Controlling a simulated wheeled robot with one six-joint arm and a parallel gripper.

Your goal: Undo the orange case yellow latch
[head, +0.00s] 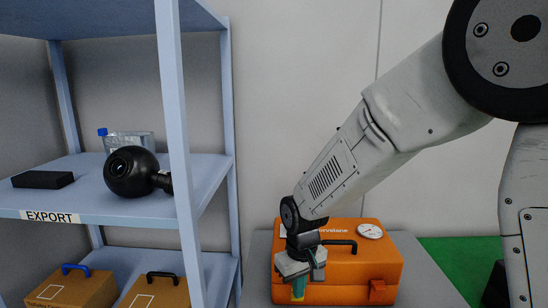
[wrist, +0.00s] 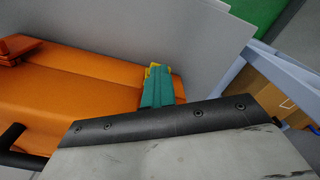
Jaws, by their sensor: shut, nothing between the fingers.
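The orange case (head: 335,280) stands on a grey surface, with a black handle and a round white dial on its lid. My gripper (head: 299,287) is at the left part of the case's front, pointing down, with its teal fingers shut and empty. The yellow latch (head: 297,298) shows only as a small patch beside the fingertips, mostly hidden by them. In the wrist view the teal fingers (wrist: 158,92) lie over the yellow latch (wrist: 153,69) at the case's edge. I cannot tell whether they touch it or whether it is undone.
An orange latch (head: 377,290) is on the right of the case's front. A blue-grey shelf (head: 205,170) on the left holds a black round camera (head: 130,172), a dark flat box (head: 42,180) and brown boxes (head: 160,292). Grey surface is free right of the case.

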